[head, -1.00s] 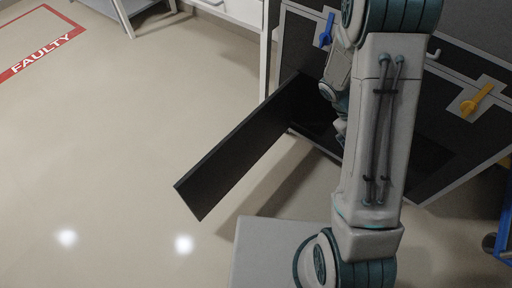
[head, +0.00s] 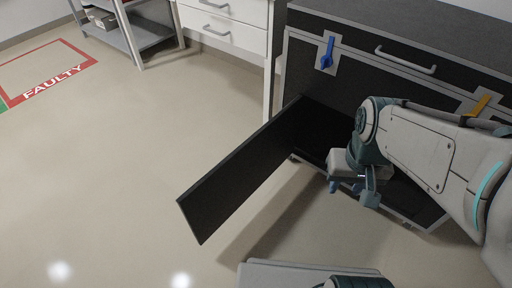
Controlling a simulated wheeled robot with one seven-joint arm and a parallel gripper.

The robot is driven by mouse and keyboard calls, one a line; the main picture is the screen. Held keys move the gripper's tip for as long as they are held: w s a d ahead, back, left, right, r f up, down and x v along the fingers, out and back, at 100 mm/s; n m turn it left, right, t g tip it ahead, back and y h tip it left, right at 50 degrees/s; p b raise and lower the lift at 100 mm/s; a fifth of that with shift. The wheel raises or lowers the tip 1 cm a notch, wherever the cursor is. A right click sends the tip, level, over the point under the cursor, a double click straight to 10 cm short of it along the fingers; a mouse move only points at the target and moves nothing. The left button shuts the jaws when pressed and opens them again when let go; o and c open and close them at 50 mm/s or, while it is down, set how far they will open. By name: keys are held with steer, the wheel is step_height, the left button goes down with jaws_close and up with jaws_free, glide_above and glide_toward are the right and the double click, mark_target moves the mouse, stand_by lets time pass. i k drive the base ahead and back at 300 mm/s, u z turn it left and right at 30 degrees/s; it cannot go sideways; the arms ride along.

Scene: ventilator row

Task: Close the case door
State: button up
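The case door (head: 240,172) is a dark flat panel standing wide open, swung out to the left of the black case (head: 345,92). The case's lower opening shows dark inside, partly hidden by my arm. My gripper (head: 350,189) hangs in front of that opening, to the right of the door and apart from it, pointing down. Its fingers are small and partly hidden, so I cannot tell whether they are open or shut. A blue latch (head: 327,53) is at the case's upper left, and a yellow latch (head: 480,105) is at the right, partly behind my arm.
A white drawer cabinet (head: 228,28) stands left of the case, close to the door's hinge side. A grey shelf cart (head: 135,30) is farther back. A red floor marking reading FAULTY (head: 52,82) lies at the far left. The floor left of the door is clear.

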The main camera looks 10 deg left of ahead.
mark_target(209, 203)
steer(key=k, duration=0.3)
steer(key=z, duration=3.3)
steer(key=k, duration=2.7)
steer(key=u, duration=1.7)
steer(key=i, duration=0.5)
steer(key=u, duration=0.2)
